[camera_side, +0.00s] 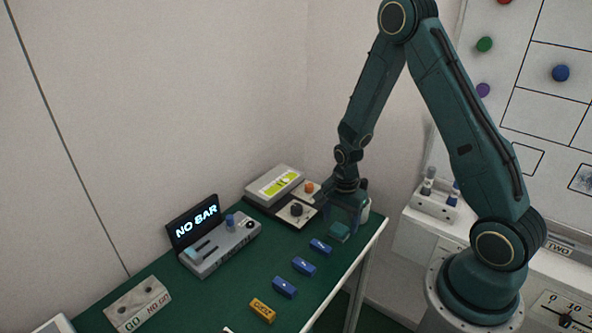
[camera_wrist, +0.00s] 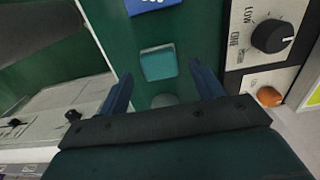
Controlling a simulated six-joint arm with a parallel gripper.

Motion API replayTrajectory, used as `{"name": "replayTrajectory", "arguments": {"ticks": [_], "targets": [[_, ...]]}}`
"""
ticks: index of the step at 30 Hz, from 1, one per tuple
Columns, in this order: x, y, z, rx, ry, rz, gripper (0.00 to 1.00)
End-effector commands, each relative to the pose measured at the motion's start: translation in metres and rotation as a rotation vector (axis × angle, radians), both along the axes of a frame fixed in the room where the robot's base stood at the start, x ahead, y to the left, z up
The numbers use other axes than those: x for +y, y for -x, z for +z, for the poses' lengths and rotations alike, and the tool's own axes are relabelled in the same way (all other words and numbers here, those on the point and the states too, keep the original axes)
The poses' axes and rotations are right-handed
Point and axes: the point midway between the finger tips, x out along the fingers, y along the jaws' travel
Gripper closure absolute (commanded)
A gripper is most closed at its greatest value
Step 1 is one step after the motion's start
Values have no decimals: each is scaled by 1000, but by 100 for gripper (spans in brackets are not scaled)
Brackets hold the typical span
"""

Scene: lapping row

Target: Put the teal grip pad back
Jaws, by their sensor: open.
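The teal grip pad (camera_side: 340,231) is a small block lying on the green bench top (camera_side: 215,295) near its right end. It also shows in the wrist view (camera_wrist: 158,63), ahead of the fingertips and roughly between their lines. My gripper (camera_side: 343,213) is just above and behind the pad in the side view. In the wrist view its two blue fingers (camera_wrist: 156,78) are spread wide with nothing between them. Part of a round grey thing (camera_wrist: 164,100) shows between the fingers, near the palm.
Blue blocks (camera_side: 304,266) and a yellow block (camera_side: 262,310) lie in a row in front of the pad. A control box with a black knob (camera_side: 296,209) stands close behind my gripper.

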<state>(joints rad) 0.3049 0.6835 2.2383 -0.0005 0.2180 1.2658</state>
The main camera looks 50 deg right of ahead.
Motion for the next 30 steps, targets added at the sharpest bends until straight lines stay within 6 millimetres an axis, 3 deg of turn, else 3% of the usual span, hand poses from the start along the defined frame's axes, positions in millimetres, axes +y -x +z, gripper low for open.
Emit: {"name": "replayTrajectory", "arguments": {"ticks": [18,30], "targets": [[0,-1,75,-2,1,0,34],[0,0,91,1,0,0,34]]}}
